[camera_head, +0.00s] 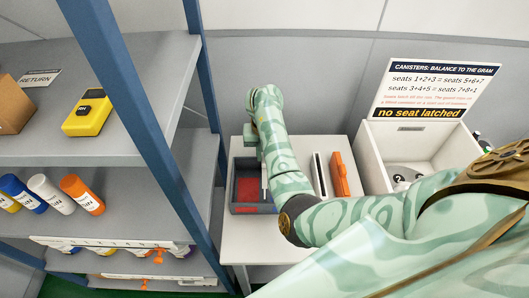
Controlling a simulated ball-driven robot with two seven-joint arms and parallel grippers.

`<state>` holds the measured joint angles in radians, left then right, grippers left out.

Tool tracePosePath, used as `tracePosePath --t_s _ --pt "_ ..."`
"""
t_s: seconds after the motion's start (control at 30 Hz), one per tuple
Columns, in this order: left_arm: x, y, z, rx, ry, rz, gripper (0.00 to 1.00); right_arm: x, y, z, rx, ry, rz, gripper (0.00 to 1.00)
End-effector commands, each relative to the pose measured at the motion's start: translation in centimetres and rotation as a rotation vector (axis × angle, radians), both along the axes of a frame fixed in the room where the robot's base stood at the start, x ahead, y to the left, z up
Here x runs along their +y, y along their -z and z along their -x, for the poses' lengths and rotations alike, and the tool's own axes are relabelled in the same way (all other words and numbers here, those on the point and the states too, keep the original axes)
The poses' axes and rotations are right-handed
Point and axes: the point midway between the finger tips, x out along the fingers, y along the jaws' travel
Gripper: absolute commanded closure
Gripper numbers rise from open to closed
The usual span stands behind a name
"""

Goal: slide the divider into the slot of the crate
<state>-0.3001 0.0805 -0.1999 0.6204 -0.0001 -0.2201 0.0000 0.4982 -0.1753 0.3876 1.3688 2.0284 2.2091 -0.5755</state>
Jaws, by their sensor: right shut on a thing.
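A dark grey crate (237,209) with a red floor stands on the white table, left of my right forearm. My right arm reaches over its right side and covers part of it. My right gripper (263,160) is at the crate and is mostly hidden by my own arm. It is shut on a thin pale plate, seemingly the divider (264,183), which shows as a narrow upright strip over the crate's right part. I cannot tell whether its lower edge is in the slot. The slot is hidden. My left gripper is not in view.
On the table (236,246), a white-and-black upright piece (321,174) and an orange piece (340,174) stand right of my forearm. A white bin (371,158) and a sign (436,90) are farther right. A blue-posted shelf (130,145) with bottles stands left.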

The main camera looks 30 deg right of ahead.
Motion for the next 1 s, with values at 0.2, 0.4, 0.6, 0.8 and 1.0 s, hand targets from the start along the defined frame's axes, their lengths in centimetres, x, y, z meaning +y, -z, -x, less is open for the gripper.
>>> tracePosePath --t_s 0.2,0.4,0.6,0.8,1.0 --pt "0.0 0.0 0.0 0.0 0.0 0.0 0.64 0.0 0.0 0.0 0.001 0.001 0.001 1.0" --pt "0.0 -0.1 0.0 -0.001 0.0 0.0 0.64 -0.1 0.0 0.0 0.0 0.001 0.002 1.0" --pt "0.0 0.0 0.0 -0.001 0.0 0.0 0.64 -0.1 0.1 0.0 0.0 0.001 0.001 1.0" --pt "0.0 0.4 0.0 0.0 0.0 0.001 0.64 -0.1 0.5 0.0 0.001 0.001 0.001 1.0" --pt "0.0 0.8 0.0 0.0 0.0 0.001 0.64 -0.1 1.0 0.0 0.001 0.001 0.001 1.0"
